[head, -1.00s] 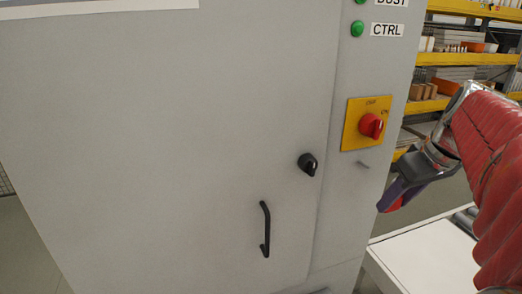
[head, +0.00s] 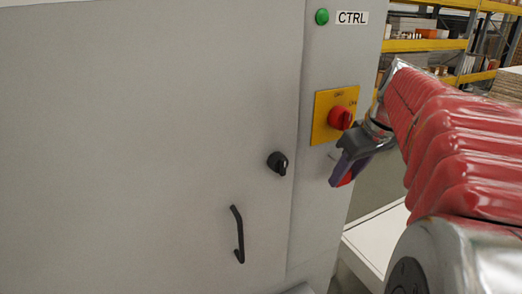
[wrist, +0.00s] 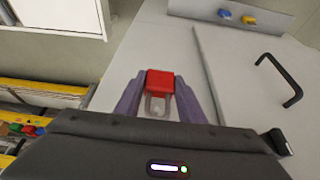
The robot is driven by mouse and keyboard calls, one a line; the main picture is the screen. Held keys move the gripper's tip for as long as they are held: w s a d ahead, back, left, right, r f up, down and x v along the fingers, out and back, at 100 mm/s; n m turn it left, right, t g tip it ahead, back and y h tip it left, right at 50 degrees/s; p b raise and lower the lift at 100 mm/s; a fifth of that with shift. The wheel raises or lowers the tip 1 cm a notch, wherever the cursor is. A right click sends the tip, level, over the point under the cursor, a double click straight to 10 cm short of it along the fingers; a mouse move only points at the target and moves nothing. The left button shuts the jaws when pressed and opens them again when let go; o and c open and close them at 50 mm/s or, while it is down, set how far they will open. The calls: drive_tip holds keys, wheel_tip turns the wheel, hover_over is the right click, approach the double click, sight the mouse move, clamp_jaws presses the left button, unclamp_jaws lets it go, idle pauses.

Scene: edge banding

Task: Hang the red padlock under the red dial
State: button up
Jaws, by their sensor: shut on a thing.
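The red dial (head: 340,117) sits on a yellow plate (head: 322,128) on the grey cabinet's narrow right panel. A small metal peg (head: 333,155) sticks out below the plate, partly covered by my gripper (head: 340,172). My gripper is shut on the red padlock (wrist: 160,82). In the wrist view, the red body lies between the two purple fingers, with its grey shackle (wrist: 156,106) on the palm side. In the head view only a bit of the padlock's red (head: 346,180) shows. My gripper overlaps the peg in the picture; I cannot tell whether they touch.
A black knob (head: 278,162) and a black handle (head: 238,234) stand out from the cabinet door left of the dial. A green CTRL light (head: 322,17) is above. A white table (head: 375,240) is at lower right, with shelves (head: 425,45) behind.

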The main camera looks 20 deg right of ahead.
drive_tip(key=shift+w, duration=0.7)
drive_tip(key=shift+s+d+f, duration=0.1)
drive_tip(key=shift+f, duration=0.35)
drive_tip(key=shift+f, duration=0.25)
drive_tip(key=o, duration=1.2)
drive_tip(key=shift+r, duration=0.1)
drive_tip(key=v, duration=1.3)
drive_tip(key=shift+s+d+r, duration=0.15)
drive_tip(key=shift+s+d, duration=0.05)
drive_tip(key=shift+s, duration=0.05)
